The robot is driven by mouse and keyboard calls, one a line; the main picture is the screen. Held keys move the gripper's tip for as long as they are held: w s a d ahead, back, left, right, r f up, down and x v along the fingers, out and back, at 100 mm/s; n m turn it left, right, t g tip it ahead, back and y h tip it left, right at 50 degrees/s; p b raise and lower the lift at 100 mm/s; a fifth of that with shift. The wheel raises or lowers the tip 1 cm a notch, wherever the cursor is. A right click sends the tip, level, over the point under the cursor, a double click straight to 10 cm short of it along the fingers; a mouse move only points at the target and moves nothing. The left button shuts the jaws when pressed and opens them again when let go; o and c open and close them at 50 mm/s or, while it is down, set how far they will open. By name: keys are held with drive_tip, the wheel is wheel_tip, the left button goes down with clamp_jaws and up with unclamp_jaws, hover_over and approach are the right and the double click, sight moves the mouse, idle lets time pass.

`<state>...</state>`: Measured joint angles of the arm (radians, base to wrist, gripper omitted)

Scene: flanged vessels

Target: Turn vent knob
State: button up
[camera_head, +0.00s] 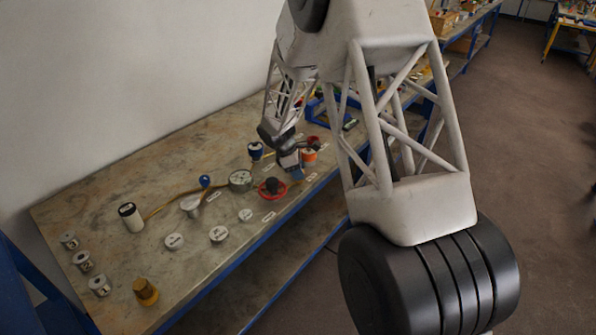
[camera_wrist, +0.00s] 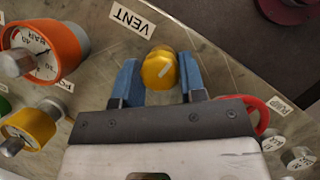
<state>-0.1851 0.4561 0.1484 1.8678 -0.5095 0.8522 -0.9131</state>
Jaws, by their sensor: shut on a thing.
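The yellow vent knob (camera_wrist: 159,68) shows in the wrist view, with a pale line marked on its top. A white label reading VENT (camera_wrist: 132,21) lies on the bench just beyond it. My gripper (camera_wrist: 160,80) is shut on the knob, with one blue finger on each side of it. In the head view my gripper (camera_head: 296,171) is low over the right part of the bench. The knob cannot be made out there, behind the gripper and arm.
An orange gauge (camera_wrist: 68,40) and a yellow gauge (camera_wrist: 30,128) stand left of my gripper in the wrist view. A red ring (camera_wrist: 262,114) and PUMP label (camera_wrist: 280,106) are at the right. The workbench (camera_head: 85,205) holds several cylinders, with bare patches between.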

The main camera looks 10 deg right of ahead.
drive_tip(key=m+g, duration=0.1)
drive_tip(key=m, duration=0.2)
drive_tip(key=shift+w+m, duration=0.1)
drive_tip(key=shift+m, duration=0.3)
drive_tip(key=m+g+y, duration=0.1)
drive_tip(key=m, duration=0.3)
drive_tip(key=shift+m+g, duration=0.3)
drive_tip(key=shift+g, duration=0.1)
drive_tip(key=m+y, duration=0.1)
drive_tip(key=m, duration=0.1)
drive_tip(key=m+g, duration=0.1)
drive_tip(key=m, duration=0.1)
drive_tip(key=shift+w+d+y, duration=0.1)
drive_tip(key=shift+d+y, duration=0.05)
drive_tip(key=shift+y, duration=0.25)
drive_tip(key=shift+m+y, duration=0.8)
drive_tip(key=shift+m, duration=1.4)
drive_tip(key=o, duration=0.9)
